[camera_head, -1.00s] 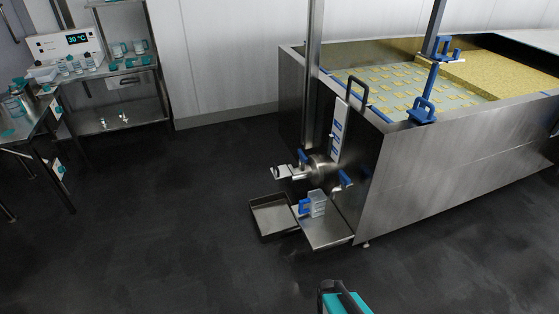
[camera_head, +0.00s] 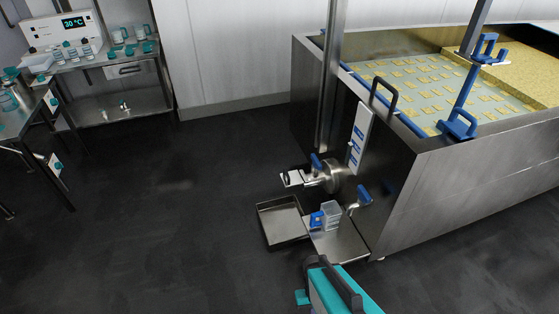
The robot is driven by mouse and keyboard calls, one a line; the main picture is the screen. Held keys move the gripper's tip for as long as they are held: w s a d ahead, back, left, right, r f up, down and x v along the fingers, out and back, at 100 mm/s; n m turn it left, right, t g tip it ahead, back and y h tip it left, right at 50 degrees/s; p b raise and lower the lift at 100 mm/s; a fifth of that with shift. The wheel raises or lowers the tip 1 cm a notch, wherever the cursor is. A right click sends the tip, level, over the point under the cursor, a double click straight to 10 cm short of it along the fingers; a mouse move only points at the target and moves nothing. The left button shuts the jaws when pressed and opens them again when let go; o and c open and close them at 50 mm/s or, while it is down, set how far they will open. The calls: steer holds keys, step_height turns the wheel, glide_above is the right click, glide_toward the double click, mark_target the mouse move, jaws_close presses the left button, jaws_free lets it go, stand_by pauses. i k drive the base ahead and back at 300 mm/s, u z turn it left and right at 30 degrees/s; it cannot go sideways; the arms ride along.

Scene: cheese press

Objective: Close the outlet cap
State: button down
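The outlet (camera_head: 334,178) is a round metal fitting low on the dark end wall of the vat. A short pipe with a blue handle (camera_head: 318,162) and a pale end piece (camera_head: 291,179) sticks out to its left; I cannot tell which part is the cap or whether it is shut. Another blue handle (camera_head: 363,195) sits to the right of the fitting. My teal and black arm shows at the bottom centre, below and apart from the outlet. My gripper's fingertips cannot be made out.
A steel tray (camera_head: 283,222) lies under the outlet, beside a metal shelf (camera_head: 343,246) holding a clear container (camera_head: 331,215) and a blue item (camera_head: 316,219). The steel vat (camera_head: 470,175) fills the right. Open dark floor lies left, with a bench at the far left.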

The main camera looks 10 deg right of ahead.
mark_target(292, 176)
steer(key=u, duration=0.6)
steer(key=i, duration=0.9)
steer(key=u, duration=0.45)
